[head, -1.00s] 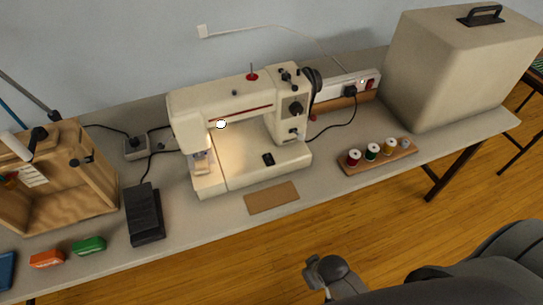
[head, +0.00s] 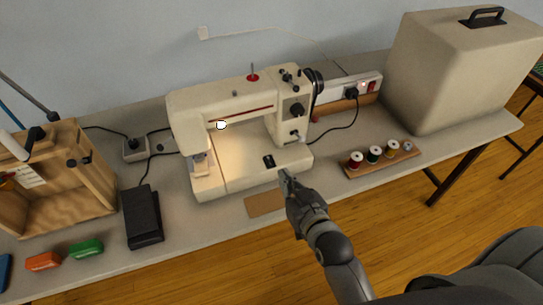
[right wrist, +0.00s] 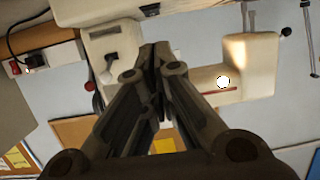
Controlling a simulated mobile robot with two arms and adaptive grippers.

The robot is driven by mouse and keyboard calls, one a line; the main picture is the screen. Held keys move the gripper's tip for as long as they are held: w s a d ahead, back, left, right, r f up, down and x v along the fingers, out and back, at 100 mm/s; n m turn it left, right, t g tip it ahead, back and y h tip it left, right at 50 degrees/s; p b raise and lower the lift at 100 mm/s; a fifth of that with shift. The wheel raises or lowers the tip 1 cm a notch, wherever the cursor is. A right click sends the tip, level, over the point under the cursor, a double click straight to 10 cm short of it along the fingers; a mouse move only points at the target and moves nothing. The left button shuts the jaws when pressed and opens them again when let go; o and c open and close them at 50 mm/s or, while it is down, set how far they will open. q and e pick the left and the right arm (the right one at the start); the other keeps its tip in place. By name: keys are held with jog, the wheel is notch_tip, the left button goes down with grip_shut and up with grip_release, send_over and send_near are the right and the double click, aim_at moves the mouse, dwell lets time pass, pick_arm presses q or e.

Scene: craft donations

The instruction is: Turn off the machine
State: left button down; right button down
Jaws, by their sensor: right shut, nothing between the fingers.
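The cream sewing machine (head: 240,130) stands on the table, and its lamp (head: 221,125) is lit. A small black rocker switch (head: 268,161) sits on the front of its base. My right gripper (head: 284,175) is shut and empty, with its tips just below and right of this switch; I cannot tell whether they touch the base. In the right wrist view the shut fingers (right wrist: 160,50) point toward the machine (right wrist: 245,60), with a dark switch (right wrist: 150,9) near the top edge. My left gripper is out of view.
A power strip (head: 335,95) with a lit red switch (head: 370,87) is behind, right of the machine. A thread rack (head: 383,158) and a big cream case (head: 455,75) stand right. A black pedal (head: 143,217) lies left. A brown flat piece (head: 262,205) lies under my right gripper.

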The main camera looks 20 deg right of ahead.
jog(key=shift+w+d+r+t, duration=0.15)
jog(key=shift+w+r+t, duration=0.45)
jog(key=shift+r+t, duration=0.3)
jog(key=p, duration=0.2)
send_over(272, 164)
jog(key=shift+s+f, duration=0.1)
jog(key=shift+f, duration=0.4)
notch_tip(272, 164, down, 3)
jog(key=shift+r, duration=0.15)
jog(key=shift+f, duration=0.75)
